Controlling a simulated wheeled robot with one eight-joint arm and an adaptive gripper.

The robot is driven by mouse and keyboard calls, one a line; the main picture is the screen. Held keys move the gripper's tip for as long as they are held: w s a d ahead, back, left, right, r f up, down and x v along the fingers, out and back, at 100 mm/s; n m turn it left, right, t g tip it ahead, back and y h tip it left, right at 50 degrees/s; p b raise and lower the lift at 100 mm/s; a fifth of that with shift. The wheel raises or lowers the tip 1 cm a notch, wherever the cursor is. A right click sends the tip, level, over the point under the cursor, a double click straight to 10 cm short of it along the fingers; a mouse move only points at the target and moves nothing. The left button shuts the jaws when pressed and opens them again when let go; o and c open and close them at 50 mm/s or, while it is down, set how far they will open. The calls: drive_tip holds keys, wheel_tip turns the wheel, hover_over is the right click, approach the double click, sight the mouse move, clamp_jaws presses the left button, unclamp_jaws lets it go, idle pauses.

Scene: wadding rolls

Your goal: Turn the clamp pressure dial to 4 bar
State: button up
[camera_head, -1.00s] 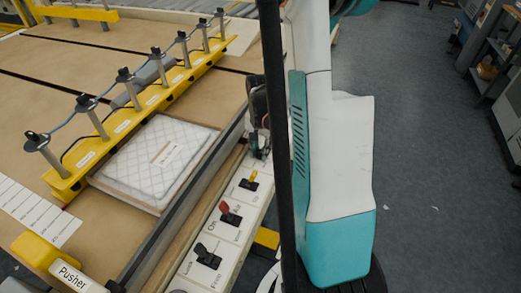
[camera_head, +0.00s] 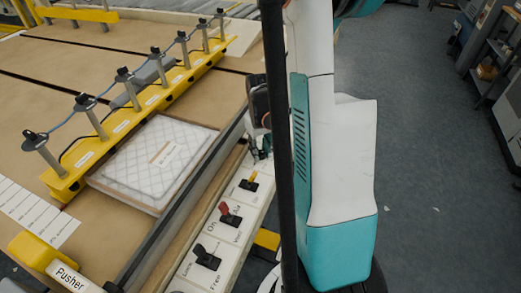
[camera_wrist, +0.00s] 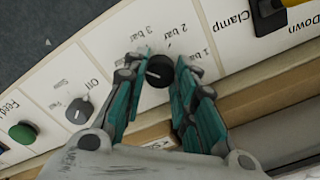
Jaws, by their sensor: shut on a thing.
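The clamp pressure dial is a small black round knob (camera_wrist: 158,72) with a white pointer line, on the white panel in the wrist view. Upside-down labels 1 bar, 2 bar and 3 bar stand around it; a 4 bar label is not visible. The pointer lies on the knob's left part; its exact setting is hard to tell. My gripper (camera_wrist: 162,63) has its teal fingers on either side of the knob, shut on it. In the head view my gripper (camera_head: 259,150) is partly hidden by a dark post, and the dial is not visible.
Beside the dial are a smaller grey dial (camera_wrist: 80,110), a green button (camera_wrist: 23,133) and a black Clamp switch (camera_wrist: 267,15). In the head view, red (camera_head: 229,212) and black (camera_head: 206,257) levers stand on the panel, with a quilted pad (camera_head: 155,160) on the table.

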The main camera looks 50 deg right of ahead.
sight(261, 152)
drive_tip(key=shift+n, duration=1)
drive_tip(key=o, duration=1.1)
drive_tip(key=shift+r, duration=0.1)
wheel_tip(261, 152, up, 12)
drive_tip(key=shift+f, duration=0.1)
